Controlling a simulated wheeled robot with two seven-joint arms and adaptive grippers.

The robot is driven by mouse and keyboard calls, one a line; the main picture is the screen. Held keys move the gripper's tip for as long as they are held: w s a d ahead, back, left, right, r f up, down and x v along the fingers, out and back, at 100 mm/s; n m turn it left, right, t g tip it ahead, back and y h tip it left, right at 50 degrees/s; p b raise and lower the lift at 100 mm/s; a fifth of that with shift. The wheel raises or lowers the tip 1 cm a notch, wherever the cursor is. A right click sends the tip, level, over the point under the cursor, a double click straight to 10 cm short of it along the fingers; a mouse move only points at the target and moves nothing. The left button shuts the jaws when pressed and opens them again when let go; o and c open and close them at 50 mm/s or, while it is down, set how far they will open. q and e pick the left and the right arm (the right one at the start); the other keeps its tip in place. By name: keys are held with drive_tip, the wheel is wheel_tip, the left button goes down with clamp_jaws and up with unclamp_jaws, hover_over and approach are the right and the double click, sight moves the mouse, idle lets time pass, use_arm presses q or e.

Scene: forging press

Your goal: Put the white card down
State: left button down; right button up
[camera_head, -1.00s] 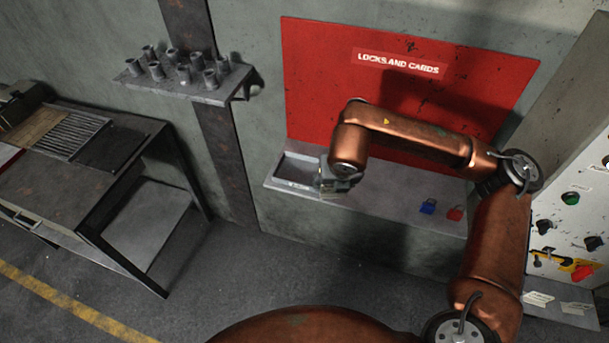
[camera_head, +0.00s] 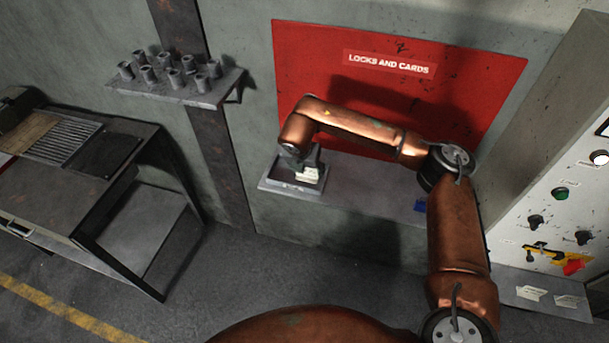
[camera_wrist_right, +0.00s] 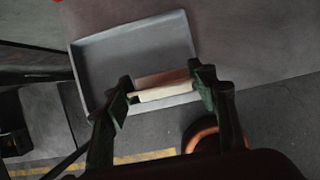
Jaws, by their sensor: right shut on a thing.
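The white card (camera_head: 308,175) is held in my right gripper (camera_head: 300,167) at the left end of the wall shelf. In the right wrist view, the card (camera_wrist_right: 163,92) lies crosswise between the two fingertips of my right gripper (camera_wrist_right: 162,90). A shallow grey tray (camera_wrist_right: 92,62) is behind and below the card there. In the head view the tray (camera_head: 283,187) sits on the shelf, with my gripper over it. I cannot tell whether the card touches the tray. My left gripper is not in view.
The shelf (camera_head: 370,199) runs right under a red "locks and cards" board (camera_head: 400,97). A blue padlock (camera_head: 420,205) sits on it. A control panel (camera_head: 560,222) stands at right. A shelf with several metal cylinders (camera_head: 180,88) hangs at left above a workbench (camera_head: 60,190).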

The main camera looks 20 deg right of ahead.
sight(304, 175)
drive_tip(key=shift+w+a+f, duration=0.2)
drive_tip(key=shift+w+f, duration=0.4)
drive_tip(key=shift+f, duration=0.15)
wheel_tip(304, 175, down, 3)
drive_tip(key=shift+w+f+p, duration=0.1)
drive_tip(key=shift+w+p, duration=0.05)
drive_tip(key=shift+p, duration=0.15)
drive_tip(key=shift+f, duration=0.1)
drive_tip(key=shift+f, duration=0.1)
drive_tip(key=o, duration=0.9)
drive_tip(key=shift+o, duration=0.2)
